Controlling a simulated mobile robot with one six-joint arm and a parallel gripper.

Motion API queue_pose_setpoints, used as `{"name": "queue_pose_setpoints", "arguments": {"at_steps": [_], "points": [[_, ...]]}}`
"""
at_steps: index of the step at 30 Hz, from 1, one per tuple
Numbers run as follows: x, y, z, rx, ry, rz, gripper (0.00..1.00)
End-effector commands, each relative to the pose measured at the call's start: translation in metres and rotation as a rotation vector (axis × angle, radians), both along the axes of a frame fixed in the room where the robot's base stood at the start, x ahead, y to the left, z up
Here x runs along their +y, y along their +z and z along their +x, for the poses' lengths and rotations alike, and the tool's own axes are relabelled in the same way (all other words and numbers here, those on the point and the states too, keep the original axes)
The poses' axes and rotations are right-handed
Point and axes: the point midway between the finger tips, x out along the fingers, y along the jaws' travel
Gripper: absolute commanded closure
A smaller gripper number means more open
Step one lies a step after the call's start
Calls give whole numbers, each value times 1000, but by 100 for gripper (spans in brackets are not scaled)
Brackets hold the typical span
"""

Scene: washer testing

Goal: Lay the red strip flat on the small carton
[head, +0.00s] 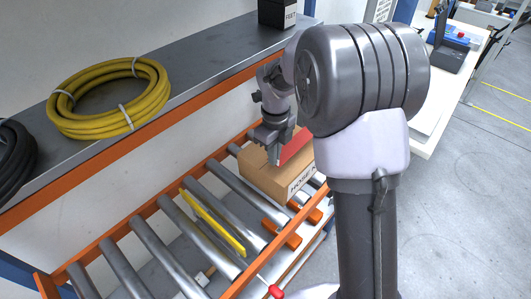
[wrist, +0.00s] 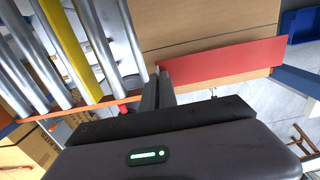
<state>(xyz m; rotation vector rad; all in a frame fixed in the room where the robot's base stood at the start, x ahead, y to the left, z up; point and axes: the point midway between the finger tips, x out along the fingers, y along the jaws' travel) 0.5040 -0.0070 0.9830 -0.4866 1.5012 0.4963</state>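The red strip (head: 295,147) shows just right of my gripper (head: 275,158) in the head view, over the top of the small carton (head: 262,174). In the wrist view the strip (wrist: 225,62) runs to the right from my fingertips (wrist: 158,80), across the edge of the carton (wrist: 205,22). The fingers are close together with the strip's left end between them, and they look shut on it. The strip appears tilted rather than flat. I cannot tell whether its lower edge touches the carton.
The carton stands on a roller conveyor (head: 165,237) with orange rails. A yellow bar (head: 213,222) lies along the rollers. A shelf above holds a yellow hose coil (head: 110,97), a black coil (head: 14,150) and a black box (head: 277,14). A blue bin (wrist: 300,25) is beyond the carton.

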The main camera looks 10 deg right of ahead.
Motion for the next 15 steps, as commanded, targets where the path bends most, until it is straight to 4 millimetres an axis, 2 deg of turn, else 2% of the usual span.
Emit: {"name": "queue_pose_setpoints", "arguments": {"at_steps": [1,3,9,15], "points": [[-1,-22,-1,5,-2,0,100],[-1,-34,-1,4,-1,1,100],[-1,-30,-1,3,-1,0,100],[-1,-37,-1,4,-1,0,100]]}}
